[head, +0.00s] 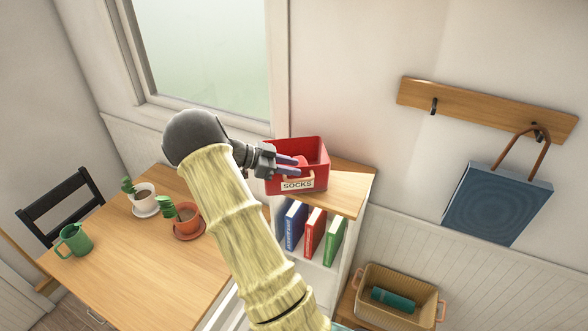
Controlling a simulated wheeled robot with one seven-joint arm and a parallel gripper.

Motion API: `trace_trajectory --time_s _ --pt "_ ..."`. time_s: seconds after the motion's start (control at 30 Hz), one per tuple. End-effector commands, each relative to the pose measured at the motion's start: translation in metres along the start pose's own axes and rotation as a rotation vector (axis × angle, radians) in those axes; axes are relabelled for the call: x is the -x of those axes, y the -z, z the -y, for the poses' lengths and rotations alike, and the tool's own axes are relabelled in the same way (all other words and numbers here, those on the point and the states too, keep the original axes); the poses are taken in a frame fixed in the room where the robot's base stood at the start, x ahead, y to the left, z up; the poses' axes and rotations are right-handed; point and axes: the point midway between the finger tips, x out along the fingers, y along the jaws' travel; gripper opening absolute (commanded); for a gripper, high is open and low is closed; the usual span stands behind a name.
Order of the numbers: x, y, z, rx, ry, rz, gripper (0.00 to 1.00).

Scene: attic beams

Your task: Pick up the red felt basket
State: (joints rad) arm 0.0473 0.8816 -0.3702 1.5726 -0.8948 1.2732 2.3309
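The red felt basket (318,152), with a white "SOCKS" label and a handle on its front, sits upright on top of a small wooden-topped shelf unit. Something red lies inside it. My gripper (292,166) reaches in from the left and overlaps the basket's left part in the head view. Its two dark fingers are apart with a small gap, and I see nothing held between them. The gripper hides the basket's left rim. I cannot tell whether the fingers touch the basket.
The shelf (348,193) holds several books below. A wooden table (150,262) at left carries a green mug (75,240) and two potted plants. A wicker basket (374,318) stands at lower right. A blue bag (497,204) hangs from a wall rack (480,108).

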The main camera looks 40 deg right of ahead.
Motion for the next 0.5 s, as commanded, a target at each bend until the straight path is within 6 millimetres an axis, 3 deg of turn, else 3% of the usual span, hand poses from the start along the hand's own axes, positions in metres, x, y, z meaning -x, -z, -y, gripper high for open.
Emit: trace_trajectory --time_s 0.17,0.3,0.5 --pt "0.0002 0.0003 0.0001 0.000 0.000 0.000 0.30" --pt "0.0002 0.0004 0.0001 0.000 0.000 0.000 0.03" --pt "0.0002 0.0004 0.0001 0.000 0.000 0.000 0.00"
